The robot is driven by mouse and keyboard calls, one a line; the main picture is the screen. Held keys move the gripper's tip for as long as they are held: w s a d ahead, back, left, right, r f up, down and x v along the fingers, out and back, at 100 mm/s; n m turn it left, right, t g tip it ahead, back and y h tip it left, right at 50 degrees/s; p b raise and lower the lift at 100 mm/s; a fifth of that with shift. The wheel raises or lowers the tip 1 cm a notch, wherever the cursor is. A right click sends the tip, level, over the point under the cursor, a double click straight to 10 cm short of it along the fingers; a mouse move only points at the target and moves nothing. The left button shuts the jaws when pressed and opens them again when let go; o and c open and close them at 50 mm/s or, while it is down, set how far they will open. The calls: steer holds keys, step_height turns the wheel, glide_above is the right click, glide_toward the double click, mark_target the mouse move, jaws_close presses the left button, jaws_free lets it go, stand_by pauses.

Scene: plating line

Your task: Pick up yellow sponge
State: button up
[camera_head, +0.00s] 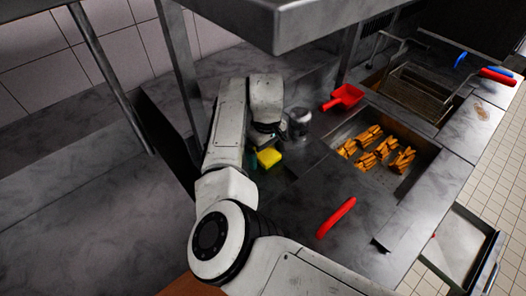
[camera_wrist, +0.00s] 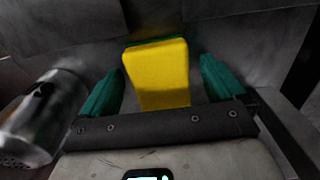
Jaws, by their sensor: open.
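The yellow sponge (camera_head: 269,157) lies on the dark metal counter beside the end of my arm in the head view. In the wrist view the sponge (camera_wrist: 158,76) is a yellow block with a green layer along its far edge. It sits between the two green fingers of my gripper (camera_wrist: 160,85), with a gap on the right and a narrower one on the left. My gripper is open and holds nothing. In the head view my fingers are mostly hidden by the wrist.
A metal shaker (camera_wrist: 42,115) stands close left of my gripper; it also shows in the head view (camera_head: 299,122). A red scoop (camera_head: 344,97), a fries tray (camera_head: 413,183) and a red-handled thing (camera_head: 337,217) lie to the right. A metal shelf (camera_head: 330,22) hangs overhead.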

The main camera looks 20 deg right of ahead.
steer(key=c, duration=1.2)
steer(key=shift+r, duration=0.1)
steer(key=shift+r, duration=0.55)
steer(key=s+r+b, duration=0.1)
steer(key=s+r, duration=1)
steer(key=s, duration=0.3)
steer(key=shift+a+r, duration=0.15)
steer(key=shift+r, duration=0.2)
